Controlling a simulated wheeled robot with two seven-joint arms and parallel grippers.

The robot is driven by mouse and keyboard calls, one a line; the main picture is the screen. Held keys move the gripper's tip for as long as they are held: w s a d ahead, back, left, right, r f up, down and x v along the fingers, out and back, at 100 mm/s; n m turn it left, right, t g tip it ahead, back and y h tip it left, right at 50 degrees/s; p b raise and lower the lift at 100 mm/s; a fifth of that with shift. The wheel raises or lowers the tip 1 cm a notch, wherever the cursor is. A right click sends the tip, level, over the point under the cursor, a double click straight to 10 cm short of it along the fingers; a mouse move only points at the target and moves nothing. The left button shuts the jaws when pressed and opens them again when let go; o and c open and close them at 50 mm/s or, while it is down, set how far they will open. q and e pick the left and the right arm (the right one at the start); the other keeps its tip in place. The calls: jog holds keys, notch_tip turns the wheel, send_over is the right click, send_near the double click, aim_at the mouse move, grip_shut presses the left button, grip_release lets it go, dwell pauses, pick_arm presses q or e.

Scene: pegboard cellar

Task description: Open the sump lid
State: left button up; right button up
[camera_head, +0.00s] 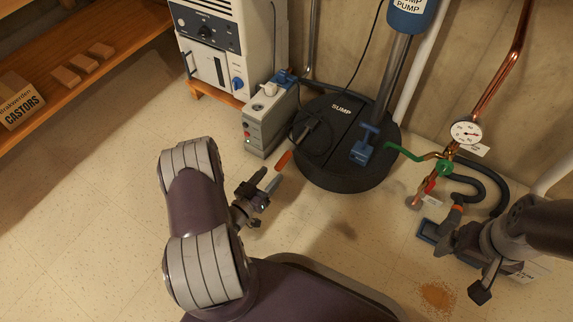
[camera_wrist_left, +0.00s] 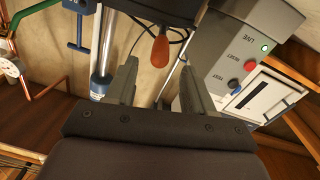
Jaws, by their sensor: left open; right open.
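The sump (camera_head: 338,178) is a round black tub with a flat black lid (camera_head: 345,112) marked SUMP, against the back wall. A dark seam crosses the lid, which lies flat. A dark handle with an orange grip (camera_head: 284,160) sticks out over the lid's left front edge. My left gripper (camera_head: 266,182) is open and empty, just in front of this grip and apart from it. In the left wrist view the orange grip (camera_wrist_left: 159,49) shows beyond and between the spread fingers (camera_wrist_left: 158,82). My right gripper (camera_head: 466,256) is low at the right, away from the lid.
A grey control box (camera_head: 268,121) stands close left of the sump. A blue clamp (camera_head: 365,146) and pump pipe (camera_head: 398,62) stand at the lid's right. A green valve (camera_head: 444,166), gauge (camera_head: 465,133) and black hose are further right. Floor before the sump is mostly clear.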

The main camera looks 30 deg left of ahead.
aim_at(289, 153)
pick_arm(q)
jog(key=w+b, duration=0.1)
jog(key=w, duration=0.1)
jog(key=w+b, duration=0.1)
jog(key=w, duration=0.1)
jog(key=w+b, duration=0.1)
jog(key=w, duration=0.1)
jog(key=shift+w+d+f, duration=0.25)
jog(key=shift+w+d, duration=0.1)
jog(key=shift+d, duration=0.05)
jog(key=shift+w+r, duration=0.2)
jog(key=shift+w, duration=0.4)
grip_shut()
